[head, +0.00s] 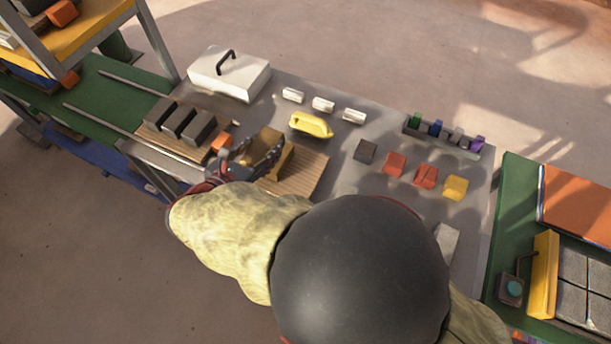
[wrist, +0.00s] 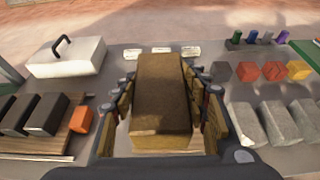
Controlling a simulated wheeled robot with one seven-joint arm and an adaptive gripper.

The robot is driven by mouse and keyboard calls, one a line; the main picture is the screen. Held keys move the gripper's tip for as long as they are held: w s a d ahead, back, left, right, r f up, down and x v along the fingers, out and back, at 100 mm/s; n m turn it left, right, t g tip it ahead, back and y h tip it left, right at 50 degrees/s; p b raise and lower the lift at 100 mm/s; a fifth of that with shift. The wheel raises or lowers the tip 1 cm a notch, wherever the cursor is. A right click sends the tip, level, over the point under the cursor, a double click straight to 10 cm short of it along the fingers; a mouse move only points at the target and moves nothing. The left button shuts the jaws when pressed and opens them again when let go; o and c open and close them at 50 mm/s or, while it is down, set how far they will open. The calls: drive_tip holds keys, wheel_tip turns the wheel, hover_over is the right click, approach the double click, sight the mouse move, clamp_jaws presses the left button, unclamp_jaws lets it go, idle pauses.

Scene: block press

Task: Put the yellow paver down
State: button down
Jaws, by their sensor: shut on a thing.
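The yellow paver (wrist: 160,95) is a brownish-yellow block, between the fingers of my gripper (wrist: 162,84) in the wrist view. In the head view my gripper (head: 256,160) is shut on the same paver (head: 277,147), over or on a slatted wooden board (head: 308,172). The paver looks roughly level. Its underside is hidden, so I cannot tell whether it touches the board.
Left of it, another board holds dark blocks (head: 178,122) and an orange block (head: 221,142). A white lidded box (head: 229,75), a yellow item (head: 311,125) and white pieces (head: 323,104) lie behind. Coloured cubes (head: 396,163) and a small rack (head: 441,137) stand right.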

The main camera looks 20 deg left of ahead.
drive_tip(key=w+a+f+b, duration=0.2)
drive_tip(key=a+f, duration=0.2)
drive_tip(key=a, duration=0.1)
drive_tip(key=w+d+f+b, duration=0.1)
drive_tip(key=d+f, duration=0.2)
drive_tip(key=w+d+f+b, duration=0.2)
drive_tip(key=d+f, duration=0.1)
drive_tip(key=d, duration=0.1)
drive_tip(key=w+d+f+b, duration=0.1)
drive_tip(key=w+d+f, duration=0.1)
drive_tip(key=d+f, duration=0.1)
drive_tip(key=shift+w+d+f+b, duration=0.15)
drive_tip(key=shift+d+b, duration=0.15)
drive_tip(key=shift+d, duration=0.3)
drive_tip(key=shift+w+d+f+b, duration=0.1)
drive_tip(key=shift+d+f+b, duration=0.15)
drive_tip(key=shift+f+b, duration=0.5)
drive_tip(key=shift+w+d+f+b, duration=0.1)
drive_tip(key=shift+d+f+b, duration=0.15)
drive_tip(key=shift+f, duration=1.1)
drive_tip(key=shift+f+b, duration=0.15)
drive_tip(key=shift+b, duration=0.15)
drive_tip(key=c, duration=1.3)
unclamp_jaws()
drive_tip(key=shift+o, duration=0.2)
